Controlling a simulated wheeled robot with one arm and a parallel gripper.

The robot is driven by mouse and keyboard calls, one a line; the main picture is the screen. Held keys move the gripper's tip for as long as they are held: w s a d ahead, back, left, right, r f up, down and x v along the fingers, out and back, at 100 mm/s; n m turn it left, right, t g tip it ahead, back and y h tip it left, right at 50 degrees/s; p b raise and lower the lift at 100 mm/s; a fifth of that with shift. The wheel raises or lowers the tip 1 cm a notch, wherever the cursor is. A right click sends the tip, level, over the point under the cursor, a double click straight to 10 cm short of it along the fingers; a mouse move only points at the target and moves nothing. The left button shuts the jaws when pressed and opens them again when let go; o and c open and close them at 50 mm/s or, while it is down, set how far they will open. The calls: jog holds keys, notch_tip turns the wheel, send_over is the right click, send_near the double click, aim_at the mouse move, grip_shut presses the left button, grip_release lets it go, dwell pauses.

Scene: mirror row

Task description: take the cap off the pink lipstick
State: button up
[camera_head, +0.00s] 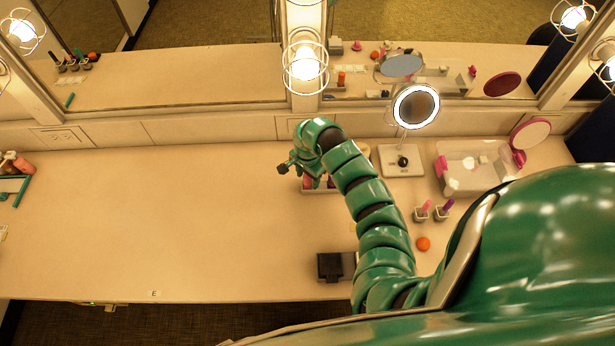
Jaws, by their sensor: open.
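My gripper (286,168) is at the end of my green arm, above the back middle of the counter. It is small here; it is open and nothing shows between its fingers. A pink stick-like item (427,206) stands in a small cup (420,214) to the right of my arm. It may be the pink lipstick, but I cannot tell if a cap is on it. A low tray (320,190) just right of my gripper holds a pinkish-red item (307,182) and a purple one (331,183). My arm partly hides this tray.
A purple stick (448,205) stands in another cup. An orange ball (423,243) and black box (331,266) are nearer. A round lit mirror (415,107) and clear organizer (470,168) stand at the back right. The counter's left middle (180,220) is clear.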

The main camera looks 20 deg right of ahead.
jog(key=c, duration=1)
jog(key=shift+r, duration=0.1)
